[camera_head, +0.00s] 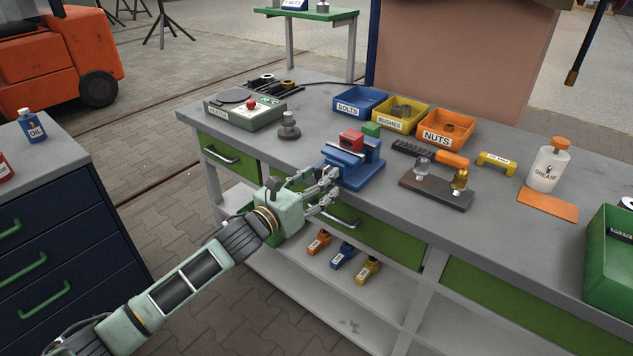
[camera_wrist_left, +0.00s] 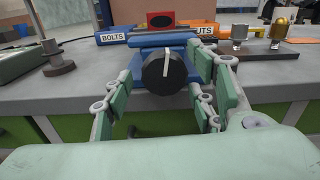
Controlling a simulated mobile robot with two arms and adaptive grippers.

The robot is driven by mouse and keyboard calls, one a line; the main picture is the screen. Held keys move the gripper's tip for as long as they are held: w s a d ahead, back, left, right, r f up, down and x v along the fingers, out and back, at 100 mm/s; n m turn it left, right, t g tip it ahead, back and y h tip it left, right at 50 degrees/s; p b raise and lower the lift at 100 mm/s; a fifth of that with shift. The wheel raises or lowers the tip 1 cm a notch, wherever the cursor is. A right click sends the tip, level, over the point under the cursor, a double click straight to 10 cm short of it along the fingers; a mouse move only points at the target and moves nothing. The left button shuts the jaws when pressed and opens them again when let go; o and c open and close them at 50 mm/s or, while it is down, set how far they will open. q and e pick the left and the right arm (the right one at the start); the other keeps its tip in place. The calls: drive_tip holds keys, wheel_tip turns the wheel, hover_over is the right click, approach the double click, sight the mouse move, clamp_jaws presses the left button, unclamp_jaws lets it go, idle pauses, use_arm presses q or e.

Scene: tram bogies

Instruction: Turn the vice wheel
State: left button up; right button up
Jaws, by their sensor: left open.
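The blue vice (camera_head: 362,174) stands at the front edge of the grey workbench, with a red block (camera_head: 351,139) on its top. The vice wheel (camera_wrist_left: 164,72) is a black round knob with a white line, nearly upright, facing me in the left wrist view. In the head view my gripper hides it. My left gripper (camera_head: 329,190) is open in front of the vice. In the left wrist view its fingers (camera_wrist_left: 163,88) lie on both sides of the wheel; I cannot tell whether they touch it. My right gripper is not in view.
Blue, yellow and orange bins (camera_head: 445,128) stand behind the vice. A scale-like device (camera_head: 243,112) and a small weight (camera_head: 289,127) are to its left. A fixture plate (camera_head: 436,192) lies to its right. The bench front has green drawers (camera_head: 385,240) below the gripper.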

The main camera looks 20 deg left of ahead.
use_arm(q)
drive_tip(key=c, duration=1.1)
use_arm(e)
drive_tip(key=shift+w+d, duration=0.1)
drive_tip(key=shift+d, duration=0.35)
use_arm(q)
drive_tip(key=shift+r+n, duration=0.1)
drive_tip(key=shift+n, duration=0.2)
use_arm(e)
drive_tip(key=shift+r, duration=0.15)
